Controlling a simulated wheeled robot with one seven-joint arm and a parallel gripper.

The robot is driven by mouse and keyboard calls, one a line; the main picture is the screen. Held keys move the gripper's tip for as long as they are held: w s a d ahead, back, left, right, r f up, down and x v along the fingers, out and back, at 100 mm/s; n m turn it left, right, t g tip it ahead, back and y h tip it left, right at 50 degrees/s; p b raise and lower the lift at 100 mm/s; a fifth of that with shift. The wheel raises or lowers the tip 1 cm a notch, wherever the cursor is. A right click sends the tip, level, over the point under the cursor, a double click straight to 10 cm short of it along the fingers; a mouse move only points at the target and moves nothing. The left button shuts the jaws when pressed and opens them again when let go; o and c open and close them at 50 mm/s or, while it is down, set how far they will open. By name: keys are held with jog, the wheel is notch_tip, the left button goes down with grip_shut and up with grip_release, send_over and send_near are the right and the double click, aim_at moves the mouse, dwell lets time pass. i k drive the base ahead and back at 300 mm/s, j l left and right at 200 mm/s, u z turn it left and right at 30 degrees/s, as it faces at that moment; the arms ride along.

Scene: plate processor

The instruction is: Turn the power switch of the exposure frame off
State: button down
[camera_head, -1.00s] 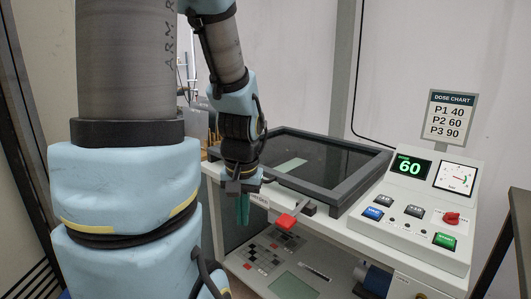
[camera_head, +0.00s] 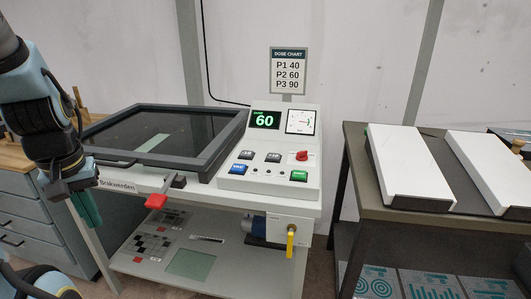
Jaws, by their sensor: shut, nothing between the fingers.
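The exposure frame (camera_head: 312,185) stands at the centre, with a dark-framed glass lid (camera_head: 190,118) on its left and a control panel on its right. The panel carries a red rotary knob (camera_head: 302,156), which looks like the power switch; its labels are too small to read. The display (camera_head: 265,119) is lit and reads 60. My gripper (camera_head: 86,210) hangs at the left, fingers pointing down, shut and empty. It is left of the frame's front and well away from the red knob.
A red-ended lid handle (camera_head: 156,201) juts forward from the frame. Below the panel is a yellow lever (camera_head: 290,242). A dark table (camera_head: 378,202) with white sloped boards (camera_head: 408,165) stands at the right. A wooden-topped drawer cabinet (camera_head: 32,205) is behind my arm.

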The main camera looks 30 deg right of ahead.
aim_at(302, 155)
jog(key=i+l, duration=0.1)
jog(key=l, duration=1.25)
